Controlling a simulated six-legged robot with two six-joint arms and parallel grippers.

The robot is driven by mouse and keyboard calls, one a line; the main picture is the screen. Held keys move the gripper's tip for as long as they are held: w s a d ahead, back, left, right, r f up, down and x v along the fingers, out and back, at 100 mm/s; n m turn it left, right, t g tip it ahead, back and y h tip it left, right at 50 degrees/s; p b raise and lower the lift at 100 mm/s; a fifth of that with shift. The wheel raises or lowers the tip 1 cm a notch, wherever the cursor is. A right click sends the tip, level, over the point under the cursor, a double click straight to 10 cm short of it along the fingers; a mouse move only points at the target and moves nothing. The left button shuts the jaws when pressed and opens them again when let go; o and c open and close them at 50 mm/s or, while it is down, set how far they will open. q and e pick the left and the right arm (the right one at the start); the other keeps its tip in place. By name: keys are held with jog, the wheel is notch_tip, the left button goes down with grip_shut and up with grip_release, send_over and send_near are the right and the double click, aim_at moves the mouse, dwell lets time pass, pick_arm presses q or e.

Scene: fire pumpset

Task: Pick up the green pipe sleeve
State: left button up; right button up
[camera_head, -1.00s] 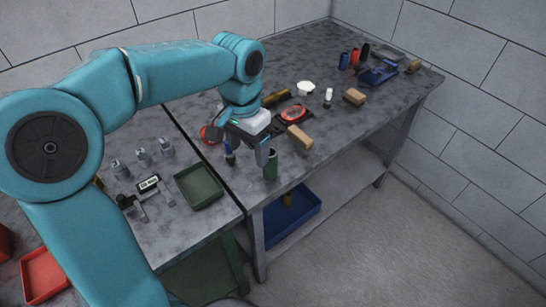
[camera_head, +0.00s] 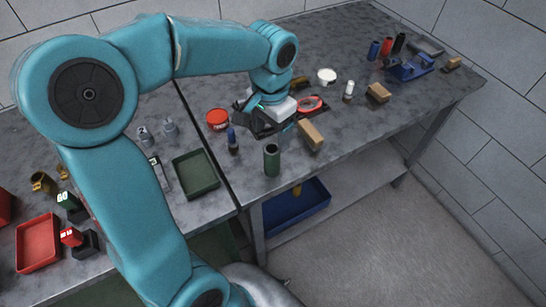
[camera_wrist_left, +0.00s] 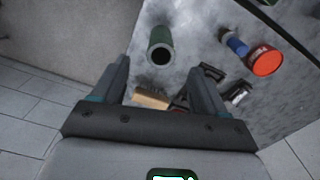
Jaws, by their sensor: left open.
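The green pipe sleeve (camera_head: 271,160) stands upright near the front edge of the right-hand grey table. In the left wrist view the sleeve (camera_wrist_left: 160,46) shows with its dark open end, beyond and between the finger tips. My left gripper (camera_head: 272,124) is behind the sleeve in the head view, its fingers partly hidden by its own body. The left wrist view shows its two fingers (camera_wrist_left: 163,76) spread apart with nothing between them, clear of the sleeve. My right gripper is in neither view.
A blue-topped bottle (camera_head: 232,141) and a red tin (camera_head: 217,119) stand left of the sleeve. A green tray (camera_head: 195,174) lies on the left table. A blue bin (camera_head: 297,207) sits on the lower shelf.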

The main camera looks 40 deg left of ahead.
aim_at(271, 150)
pick_arm(q)
notch_tip(271, 150, down, 5)
jog(key=shift+w+d+f, duration=0.1)
jog(key=shift+d+f, duration=0.05)
jog(key=shift+f, duration=0.45)
jog(key=f, duration=0.5)
jog(key=shift+w+a, duration=0.15)
jog(key=shift+a, duration=0.1)
grip_shut()
